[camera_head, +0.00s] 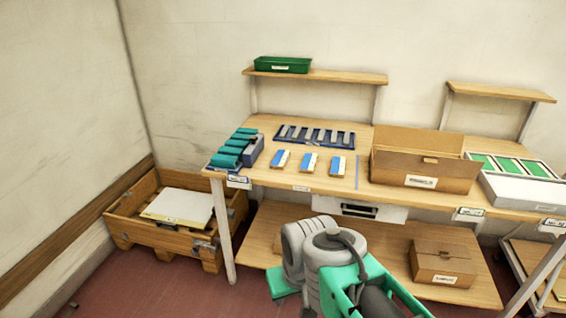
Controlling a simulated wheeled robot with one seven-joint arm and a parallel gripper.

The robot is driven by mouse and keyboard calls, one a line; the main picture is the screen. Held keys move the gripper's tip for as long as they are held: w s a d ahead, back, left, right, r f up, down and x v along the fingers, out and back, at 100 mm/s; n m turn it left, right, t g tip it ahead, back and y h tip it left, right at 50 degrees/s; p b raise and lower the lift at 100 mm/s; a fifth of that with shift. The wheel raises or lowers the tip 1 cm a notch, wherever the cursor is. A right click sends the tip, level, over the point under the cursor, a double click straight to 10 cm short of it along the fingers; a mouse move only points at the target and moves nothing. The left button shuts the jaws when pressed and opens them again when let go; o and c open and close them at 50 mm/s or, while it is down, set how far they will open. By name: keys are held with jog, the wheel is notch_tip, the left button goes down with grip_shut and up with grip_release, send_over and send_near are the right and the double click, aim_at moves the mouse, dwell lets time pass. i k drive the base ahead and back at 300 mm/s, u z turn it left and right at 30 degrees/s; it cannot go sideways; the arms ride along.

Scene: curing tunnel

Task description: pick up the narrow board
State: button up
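Three small blue-and-white pieces, at left (280,159), middle (309,163) and right (338,166), lie in a row on the workbench (300,181). Several green boards (508,165) lie side by side in a white tray (510,192) at the bench's right end. I cannot tell from this view which piece is the narrow board. My arm's grey and green links rise at the bottom centre, in front of the bench. My gripper cannot be made out, and nothing on the bench is seen held.
A dark blue slotted rack (315,136) lies behind the small pieces. Teal items (229,150) fill a holder at the left. An open cardboard box (420,178) stands right of centre. A wooden crate (160,235) sits on the floor at left. A closed box (442,264) is on the lower shelf.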

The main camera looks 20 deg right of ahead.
aim_at(337, 169)
jog(key=u, duration=0.25)
jog(key=i, duration=1.4)
jog(key=z, duration=0.75)
